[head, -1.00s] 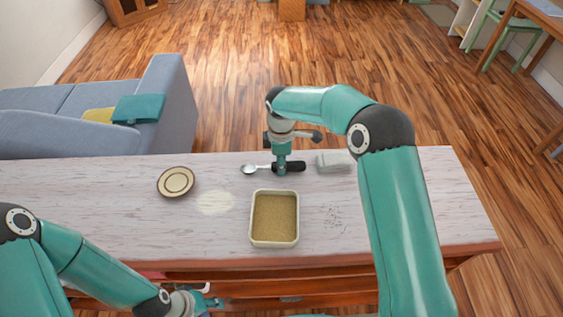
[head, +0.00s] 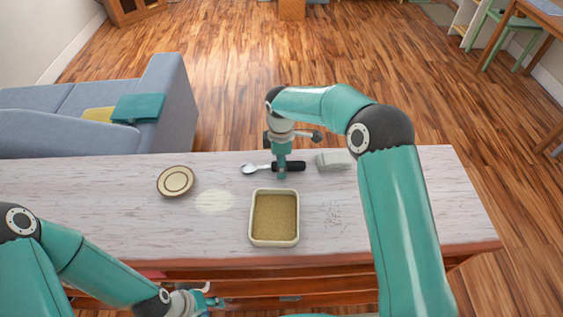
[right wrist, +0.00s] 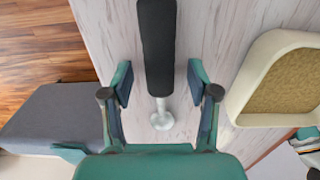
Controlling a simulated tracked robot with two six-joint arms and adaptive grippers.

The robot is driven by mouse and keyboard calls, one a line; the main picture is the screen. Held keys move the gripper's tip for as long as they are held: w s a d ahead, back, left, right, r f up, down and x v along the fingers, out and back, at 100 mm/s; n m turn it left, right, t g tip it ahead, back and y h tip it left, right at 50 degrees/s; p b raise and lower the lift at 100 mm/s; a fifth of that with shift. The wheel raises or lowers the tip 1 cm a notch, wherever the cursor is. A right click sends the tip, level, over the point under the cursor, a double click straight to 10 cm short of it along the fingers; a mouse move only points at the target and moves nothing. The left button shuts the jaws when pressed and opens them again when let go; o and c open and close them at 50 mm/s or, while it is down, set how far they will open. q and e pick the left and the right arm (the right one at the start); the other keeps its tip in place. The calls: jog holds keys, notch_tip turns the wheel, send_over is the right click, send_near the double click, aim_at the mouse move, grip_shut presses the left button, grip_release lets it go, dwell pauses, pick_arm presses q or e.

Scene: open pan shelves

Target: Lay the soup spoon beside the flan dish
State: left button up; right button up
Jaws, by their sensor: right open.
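The soup spoon (head: 288,167) has a black handle and a silver bowl. It lies near the far edge of the table, bowl to the left; it also shows in the right wrist view (right wrist: 157,48). The flan dish seems to be the rectangular cream-rimmed dish (head: 252,218), golden brown inside, nearer me; it also shows in the right wrist view (right wrist: 240,98). My right gripper (right wrist: 159,85) is open, one finger on each side of the spoon's handle, with gaps on both sides. My left gripper (head: 212,296) looks open and empty by the near edge, away from both.
A round brown-ringed plate (head: 175,181) stands at the left, with a pale powdery patch (head: 214,202) beside it. A folded grey cloth (head: 332,160) lies just right of the spoon. Dark specks (head: 335,216) lie right of the dish. The table's left part is clear.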

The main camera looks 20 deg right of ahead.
jog(key=shift+r, duration=0.1)
jog(key=shift+r+p, duration=2.8)
jog(key=shift+r, duration=1.15)
notch_tip(320, 180, up, 12)
jog(key=shift+f, duration=0.1)
